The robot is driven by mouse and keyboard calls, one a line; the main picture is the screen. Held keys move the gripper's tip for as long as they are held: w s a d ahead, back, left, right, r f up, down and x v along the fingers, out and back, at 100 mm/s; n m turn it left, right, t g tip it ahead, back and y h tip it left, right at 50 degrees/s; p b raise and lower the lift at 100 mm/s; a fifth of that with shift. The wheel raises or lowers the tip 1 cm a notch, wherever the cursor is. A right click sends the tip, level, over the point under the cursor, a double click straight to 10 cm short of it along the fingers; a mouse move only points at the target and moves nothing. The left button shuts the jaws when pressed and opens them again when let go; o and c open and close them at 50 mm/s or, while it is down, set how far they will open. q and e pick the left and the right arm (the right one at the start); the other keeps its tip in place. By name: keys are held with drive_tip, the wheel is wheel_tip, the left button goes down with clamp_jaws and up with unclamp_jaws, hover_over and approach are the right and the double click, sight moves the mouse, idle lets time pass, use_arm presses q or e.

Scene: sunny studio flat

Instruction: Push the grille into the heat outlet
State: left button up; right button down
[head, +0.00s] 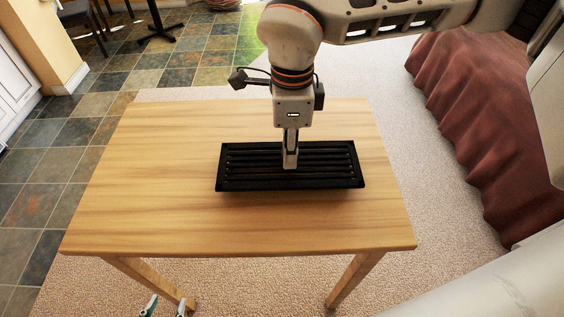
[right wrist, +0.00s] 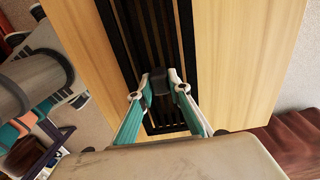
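The black slatted grille (head: 245,167) lies flat on the wooden table, its long side running left to right in the head view. It also shows in the right wrist view (right wrist: 136,38). I cannot make out a separate heat outlet; any opening under the grille is hidden. My right gripper (head: 290,164) points straight down at the middle of the grille. In the right wrist view its fingertips (right wrist: 161,88) are on either side of a small dark block on the grille, and look closed on it. My left gripper (head: 165,308) is open and empty below the table's front edge.
The wooden table (head: 150,210) is otherwise bare around the grille. A bed with a reddish cover (head: 450,100) stands at the right. Carpet (head: 400,130) surrounds the table, with slate tiles (head: 60,150) at the left and chairs (head: 85,20) at the back left.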

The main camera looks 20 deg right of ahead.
use_arm(q)
drive_tip(key=shift+s+f, duration=0.15)
drive_tip(key=shift+f, duration=0.1)
drive_tip(key=shift+r, duration=0.1)
use_arm(e)
drive_tip(key=shift+r+p, duration=0.6)
drive_tip(key=shift+r, duration=0.5)
drive_tip(key=shift+r+p, duration=0.9)
drive_tip(key=shift+r, duration=0.5)
use_arm(q)
drive_tip(key=shift+t, duration=0.4)
drive_tip(key=r, duration=0.1)
drive_tip(key=w+r, duration=0.1)
drive_tip(key=r, duration=0.1)
drive_tip(key=w+r, duration=0.1)
drive_tip(key=r, duration=0.1)
drive_tip(key=shift+w, duration=0.2)
